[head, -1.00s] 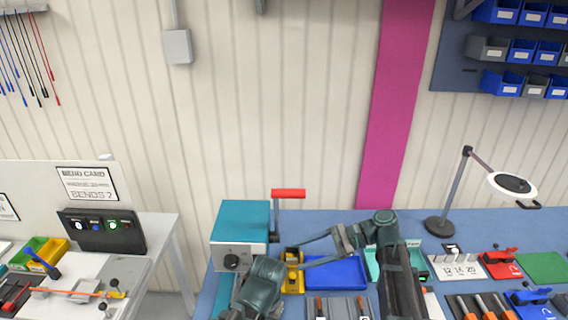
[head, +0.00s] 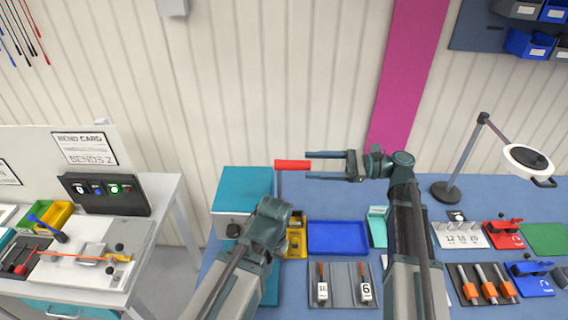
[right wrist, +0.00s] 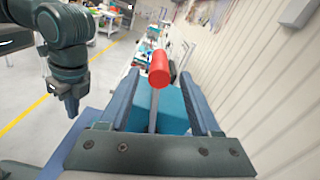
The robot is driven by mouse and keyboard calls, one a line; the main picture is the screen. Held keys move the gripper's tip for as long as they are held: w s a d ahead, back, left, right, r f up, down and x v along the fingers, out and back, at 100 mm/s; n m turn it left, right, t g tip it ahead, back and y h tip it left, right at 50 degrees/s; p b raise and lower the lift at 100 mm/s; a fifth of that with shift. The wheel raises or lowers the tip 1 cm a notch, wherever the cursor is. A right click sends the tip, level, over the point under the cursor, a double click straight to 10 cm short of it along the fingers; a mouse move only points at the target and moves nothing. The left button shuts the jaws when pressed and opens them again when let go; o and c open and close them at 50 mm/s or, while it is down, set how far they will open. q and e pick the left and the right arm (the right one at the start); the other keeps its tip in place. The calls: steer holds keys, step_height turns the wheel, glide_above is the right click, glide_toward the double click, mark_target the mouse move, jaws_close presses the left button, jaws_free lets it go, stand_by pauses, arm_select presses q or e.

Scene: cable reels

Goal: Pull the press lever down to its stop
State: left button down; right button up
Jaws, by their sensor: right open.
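The press is a teal box (head: 243,188) at the back left of the blue bench. In the right wrist view the red handle (right wrist: 158,70) shows between the open fingers, with the lever and teal box (right wrist: 172,106) beyond. My left arm is bent in front of the press; its dark end (right wrist: 70,103) points down in the right wrist view, finger state unclear.
A lamp (head: 452,160) stands further right. A white bench (head: 158,200) stands left across a gap.

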mark_target(282, 164)
steer(key=a, duration=0.8)
steer(key=shift+a, duration=0.25)
jaws_close()
stand_by(1.1)
